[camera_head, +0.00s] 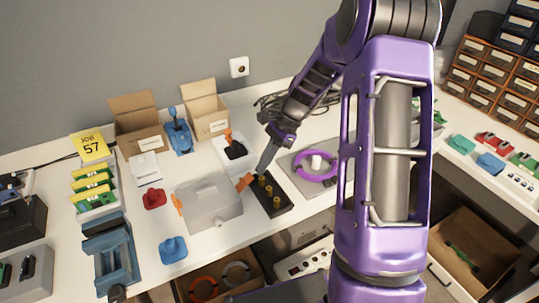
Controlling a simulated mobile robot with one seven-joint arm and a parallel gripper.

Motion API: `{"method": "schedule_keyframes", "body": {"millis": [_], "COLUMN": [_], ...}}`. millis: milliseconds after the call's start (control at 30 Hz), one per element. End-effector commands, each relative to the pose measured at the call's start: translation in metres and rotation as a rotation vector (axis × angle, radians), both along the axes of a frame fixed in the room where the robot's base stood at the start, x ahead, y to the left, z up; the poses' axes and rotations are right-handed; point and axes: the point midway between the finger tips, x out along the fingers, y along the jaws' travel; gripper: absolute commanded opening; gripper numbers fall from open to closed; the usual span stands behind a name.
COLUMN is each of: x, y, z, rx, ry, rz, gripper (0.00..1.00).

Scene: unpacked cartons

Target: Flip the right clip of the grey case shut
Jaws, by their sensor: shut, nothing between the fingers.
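The grey case (207,205) sits on the white bench with its lid down. Its right clip (245,182) is orange and sticks out at the case's upper right side. An orange left clip (177,204) shows at the left side. My gripper (258,172) is shut and empty, with its tip just beside or at the right clip. I cannot tell whether the tip touches the clip.
A black block with brass-coloured pegs (283,208) stands right of the case. A blue part (173,250) and a red part (154,199) lie near its left side. Open cartons (138,122) stand behind. A grey plate with a purple ring (299,167) lies to the right.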

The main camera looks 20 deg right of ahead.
Motion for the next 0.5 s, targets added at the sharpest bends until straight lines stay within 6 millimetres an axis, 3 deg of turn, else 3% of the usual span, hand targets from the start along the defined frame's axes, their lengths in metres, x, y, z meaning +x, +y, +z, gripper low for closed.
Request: {"method": "schedule_keyframes", "body": {"millis": [200, 500], "x": [-0.003, -0.003], "y": [0.013, 0.016], "z": [-0.024, -0.028], "rx": [0.000, -0.001], "ry": [0.000, -0.001], "rz": [0.000, -0.001], "gripper": [0.00, 0.00]}}
